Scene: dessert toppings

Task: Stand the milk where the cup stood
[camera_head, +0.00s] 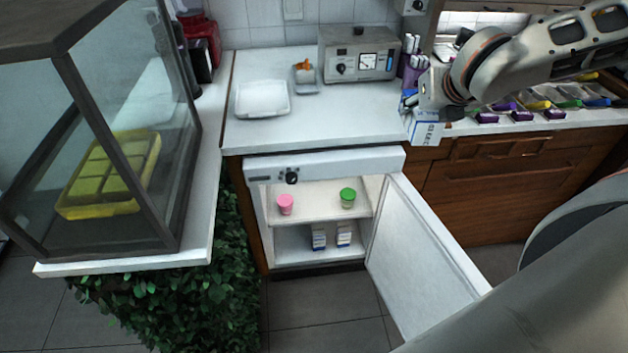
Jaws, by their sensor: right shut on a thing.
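My right gripper (432,110) is shut on a blue and white milk carton (425,132). It holds the carton at the front right edge of the white counter, tilted; I cannot tell whether it touches the counter. A pink cup (286,204) and a green-topped cup (348,197) stand on the upper shelf (316,205) of the open fridge (324,163). Two more blue and white cartons, one on the left (319,237) and one on the right (344,235), stand on the lower shelf. My left gripper is out of view.
The fridge door (422,262) stands open to the right. A white tray (262,98), a small dish (306,82) with something orange and a grey device (358,55) are on the counter. A glass case (110,120) stands at left. The counter front is clear.

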